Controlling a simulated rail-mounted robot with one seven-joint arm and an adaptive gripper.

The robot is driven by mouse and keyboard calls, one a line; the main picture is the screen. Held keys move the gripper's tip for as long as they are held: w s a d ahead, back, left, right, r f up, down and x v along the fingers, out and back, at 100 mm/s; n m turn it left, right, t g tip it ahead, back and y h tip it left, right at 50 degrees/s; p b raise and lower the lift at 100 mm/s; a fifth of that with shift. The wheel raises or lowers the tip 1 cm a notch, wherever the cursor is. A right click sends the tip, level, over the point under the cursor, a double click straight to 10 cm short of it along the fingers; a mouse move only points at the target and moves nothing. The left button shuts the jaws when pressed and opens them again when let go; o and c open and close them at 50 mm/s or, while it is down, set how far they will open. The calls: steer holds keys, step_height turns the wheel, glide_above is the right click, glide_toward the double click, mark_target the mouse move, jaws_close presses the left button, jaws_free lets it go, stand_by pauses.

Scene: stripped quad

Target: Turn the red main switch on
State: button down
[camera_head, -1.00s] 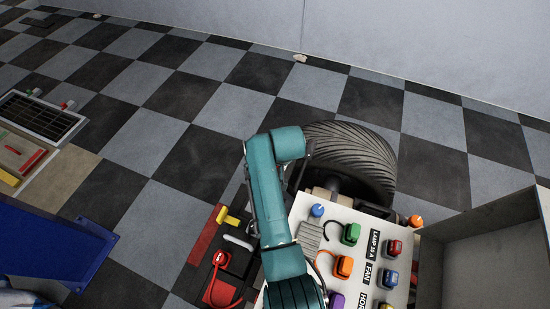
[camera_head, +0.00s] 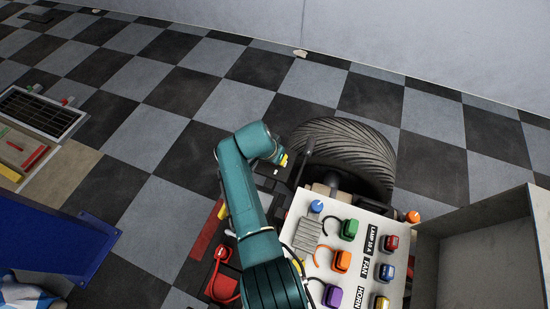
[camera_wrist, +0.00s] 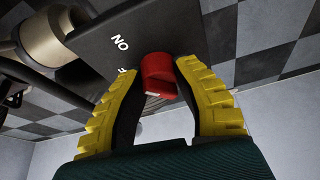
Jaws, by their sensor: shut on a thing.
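The red main switch (camera_wrist: 158,72) shows in the wrist view as a red knob on a dark plate (camera_wrist: 130,35). The plate carries a white "ON" label and part of a second label ending in "F", the rest hidden. My gripper (camera_wrist: 152,68) has its two yellow ridged fingers on either side of the knob and is shut on it. The knob's exact turn angle is hard to tell. In the head view only a small yellow part of my gripper (camera_head: 284,160) shows beyond my teal arm, beside the tyre; the switch cannot be made out there.
A large black tyre (camera_head: 345,155) stands just right of my gripper. A white panel (camera_head: 310,262) with coloured plugs and labels lies in front of it. A grey open box (camera_head: 480,250) is at right, a blue tray (camera_head: 50,235) at left.

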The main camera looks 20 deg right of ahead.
steer(key=shift+s+f+m+g+b, duration=0.15)
steer(key=shift+f+m+g+b, duration=0.2)
steer(key=shift+m, duration=0.25)
steer(key=c, duration=0.7)
jaws_free()
steer(key=shift+r, duration=0.25)
steer(key=shift+r, duration=0.25)
steer(key=v, duration=1.1)
steer(key=shift+a+r, duration=0.15)
steer(key=shift+a, duration=0.15)
